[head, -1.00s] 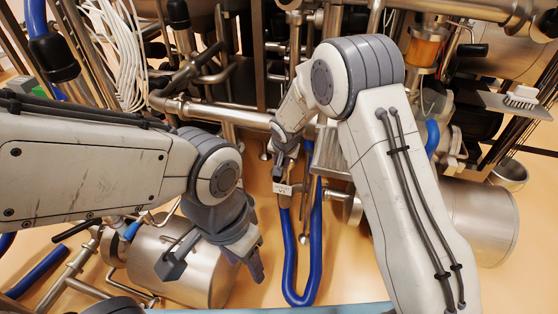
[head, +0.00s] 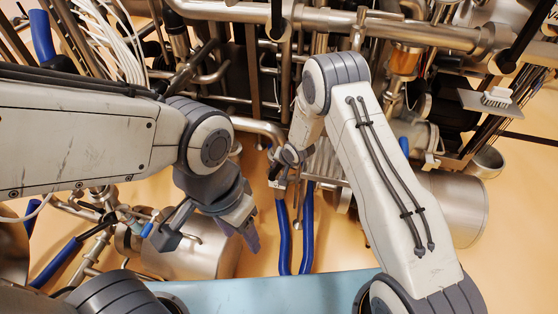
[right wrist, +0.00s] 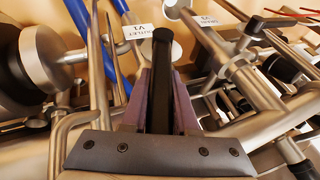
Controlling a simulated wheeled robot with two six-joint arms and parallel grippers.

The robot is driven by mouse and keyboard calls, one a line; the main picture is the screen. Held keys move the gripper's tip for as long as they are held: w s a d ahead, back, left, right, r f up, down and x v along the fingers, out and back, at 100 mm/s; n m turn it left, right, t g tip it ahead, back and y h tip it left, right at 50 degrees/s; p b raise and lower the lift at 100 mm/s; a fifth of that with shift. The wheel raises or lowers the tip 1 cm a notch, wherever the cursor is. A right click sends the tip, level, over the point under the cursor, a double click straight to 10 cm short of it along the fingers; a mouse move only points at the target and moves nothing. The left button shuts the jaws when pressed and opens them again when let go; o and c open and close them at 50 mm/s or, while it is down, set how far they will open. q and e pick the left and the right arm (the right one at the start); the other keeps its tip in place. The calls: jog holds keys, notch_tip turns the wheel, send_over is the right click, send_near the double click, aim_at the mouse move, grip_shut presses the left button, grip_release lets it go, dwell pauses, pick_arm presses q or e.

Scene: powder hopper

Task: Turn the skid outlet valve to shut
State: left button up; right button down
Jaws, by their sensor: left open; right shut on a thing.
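The skid outlet valve has a black lever handle (right wrist: 162,85), which shows in the right wrist view beside a white tag (right wrist: 135,32) reading OUTLET V1. My right gripper (right wrist: 160,100) is shut on this handle, its purple fingers on either side of it. In the head view my right gripper (head: 284,166) is small and partly hidden by its own wrist, just above the blue hoses. The valve body is mostly hidden there. My left gripper (head: 211,238) is open and empty, in front of a steel cylinder, apart from the valve.
Blue hoses (head: 284,235) hang below the valve. A steel cylinder (head: 200,258) is at lower left and a steel drum (head: 455,208) at right. Dense pipes fill the back. A second tag (right wrist: 207,20) is near in the wrist view. A brush (head: 497,97) lies on a shelf.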

jog(key=c, duration=0.7)
grip_release()
jog(key=shift+r, duration=0.1)
